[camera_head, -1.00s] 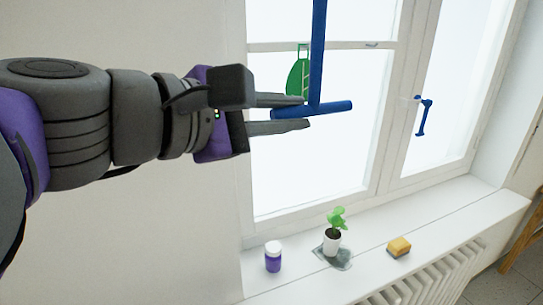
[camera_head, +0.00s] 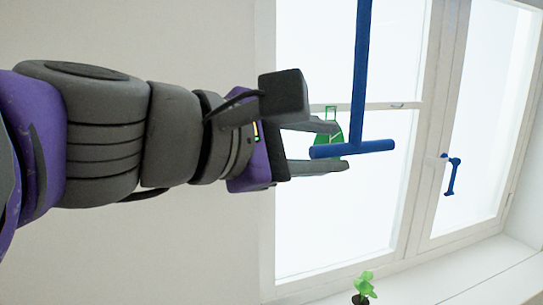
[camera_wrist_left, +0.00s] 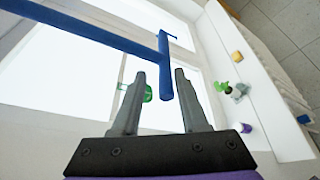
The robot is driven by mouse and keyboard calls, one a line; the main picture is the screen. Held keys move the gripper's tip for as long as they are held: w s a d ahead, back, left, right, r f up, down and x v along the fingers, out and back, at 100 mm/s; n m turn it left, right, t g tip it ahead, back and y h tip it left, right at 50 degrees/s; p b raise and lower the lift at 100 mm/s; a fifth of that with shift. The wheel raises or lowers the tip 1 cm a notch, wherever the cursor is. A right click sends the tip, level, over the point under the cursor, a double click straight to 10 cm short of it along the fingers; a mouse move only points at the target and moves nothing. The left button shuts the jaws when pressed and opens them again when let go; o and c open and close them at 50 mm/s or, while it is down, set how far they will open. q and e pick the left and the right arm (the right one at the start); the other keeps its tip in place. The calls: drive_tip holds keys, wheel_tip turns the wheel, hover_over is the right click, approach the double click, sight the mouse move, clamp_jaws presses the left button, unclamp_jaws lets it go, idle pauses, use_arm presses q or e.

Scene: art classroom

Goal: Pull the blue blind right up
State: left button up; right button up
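The blue blind shows as a long blue upright strip (camera_head: 361,70) with a blue crossbar (camera_head: 370,147) at its lower end, in front of the window. In the left wrist view the same crossbar (camera_wrist_left: 165,70) runs toward my gripper. My left gripper (camera_head: 335,148) is at the crossbar's left end, with one finger above it and one below. In the left wrist view the left gripper (camera_wrist_left: 160,75) is open, with the bar's end between the fingertips and a gap on each side. My right gripper is not in view.
A white window (camera_head: 417,170) with a blue handle (camera_head: 452,175) stands behind. A green flask-shaped piece (camera_head: 328,128) shows behind the crossbar. On the sill are a potted plant (camera_wrist_left: 223,86), a yellow sponge (camera_wrist_left: 237,57) and a purple jar (camera_wrist_left: 245,128).

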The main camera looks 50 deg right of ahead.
use_arm(q)
drive_tip(key=shift+s, duration=0.35)
drive_tip(key=shift+s+a, duration=0.1)
drive_tip(key=v, duration=1.1)
drive_tip(key=shift+w, duration=0.4)
drive_tip(key=shift+w, duration=0.1)
drive_tip(key=w+a+f+m+t+y, duration=0.15)
drive_tip(key=w+a+f, duration=0.35)
drive_tip(key=f, duration=0.5)
drive_tip(key=w+a+f+t+y, duration=0.35)
drive_tip(key=w+f, duration=0.25)
drive_tip(key=f, duration=0.3)
drive_tip(key=w+a+f+m+t+y, duration=0.1)
drive_tip(key=w+a+f+t+y, duration=0.1)
drive_tip(key=w+a+f, duration=0.6)
drive_tip(key=s+a+f+t+y, duration=0.1)
drive_tip(key=s+a+f+y, duration=0.1)
drive_tip(key=a+f, duration=0.5)
drive_tip(key=s+a+f+m+y, duration=0.1)
drive_tip(key=s+a+f+y, duration=0.2)
drive_tip(key=a+f, duration=0.5)
drive_tip(key=s+a+f+t+y, duration=0.1)
drive_tip(key=a+f, duration=0.6)
drive_tip(key=f, duration=1)
drive_tip(key=shift+s+a+t+y, duration=0.3)
drive_tip(key=shift+s+y, duration=0.35)
drive_tip(key=shift+y, duration=0.45)
